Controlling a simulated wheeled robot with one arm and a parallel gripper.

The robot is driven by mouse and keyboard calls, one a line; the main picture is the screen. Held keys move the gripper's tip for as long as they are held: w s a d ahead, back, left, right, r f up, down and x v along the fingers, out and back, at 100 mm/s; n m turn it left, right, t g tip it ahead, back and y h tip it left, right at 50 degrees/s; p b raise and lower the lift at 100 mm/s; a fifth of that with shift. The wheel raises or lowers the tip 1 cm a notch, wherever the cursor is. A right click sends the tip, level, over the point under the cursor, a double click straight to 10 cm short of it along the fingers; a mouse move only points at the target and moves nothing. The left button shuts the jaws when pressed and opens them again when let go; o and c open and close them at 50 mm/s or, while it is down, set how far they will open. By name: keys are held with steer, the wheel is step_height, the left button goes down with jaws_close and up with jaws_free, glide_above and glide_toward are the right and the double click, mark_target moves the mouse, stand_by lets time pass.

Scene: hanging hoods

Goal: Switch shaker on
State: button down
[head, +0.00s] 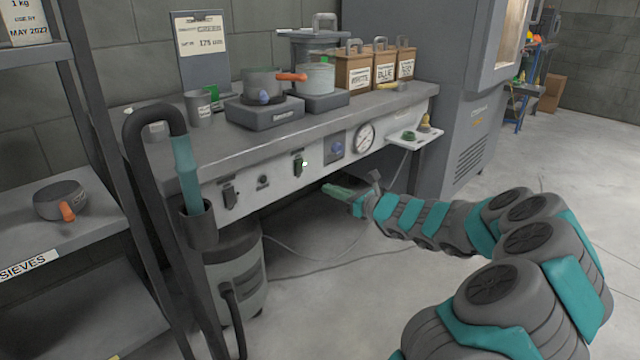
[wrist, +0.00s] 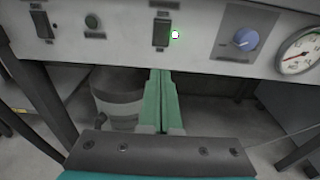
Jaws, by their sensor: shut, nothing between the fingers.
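A pale control panel (head: 280,175) runs under the front edge of the bench. It carries a dark switch (head: 299,165) with a small indicator showing green and white beside it; the switch also shows in the wrist view (wrist: 161,30). A second dark switch (head: 230,194) sits farther left, with a round green button (head: 263,181) between them. The labels are too small to read, so I cannot tell which control belongs to the shaker. My gripper (head: 327,188) is shut and empty. In the wrist view its green fingertips (wrist: 160,72) are just below the switch with the indicator.
A blue knob (head: 336,148) and a round gauge (head: 364,138) are right of the switches. A pan with an orange handle (head: 262,83) stands on a grey base on the bench. A hose (head: 140,120) and grey canister (head: 235,275) stand at the left. Open floor lies right.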

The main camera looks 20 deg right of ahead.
steer(key=shift+f+v, duration=0.2)
steer(key=shift+v, duration=0.95)
steer(key=shift+f+v, duration=0.25)
steer(key=shift+v, duration=0.9)
steer(key=s+a+r+n+g+y, duration=0.25)
steer(key=a+n, duration=0.35)
steer(key=a, duration=0.6)
steer(key=s+a+r+n+g+y, duration=0.2)
steer(key=s+a+n+g+y, duration=0.3)
steer(key=a, duration=0.6)
steer(key=s+a+f+n+g+h, duration=0.3)
steer(key=s+a+n+g, duration=0.2)
steer(key=s+a+n, duration=0.55)
steer(key=s+f+n+g+h, duration=0.2)
steer(key=s+n, duration=0.1)
steer(key=s, duration=0.3)
steer(key=s+f+n+g+h, duration=0.2)
steer(key=s+f+n, duration=0.1)
steer(key=s, duration=0.4)
steer(key=s+d+f+n+g+h, duration=0.1)
steer(key=s+d+n+h, duration=0.3)
steer(key=s+d, duration=0.5)
steer(key=shift+s+d+f+h, duration=0.4)
steer(key=shift+s+h, duration=0.55)
steer(key=shift+h, duration=0.2)
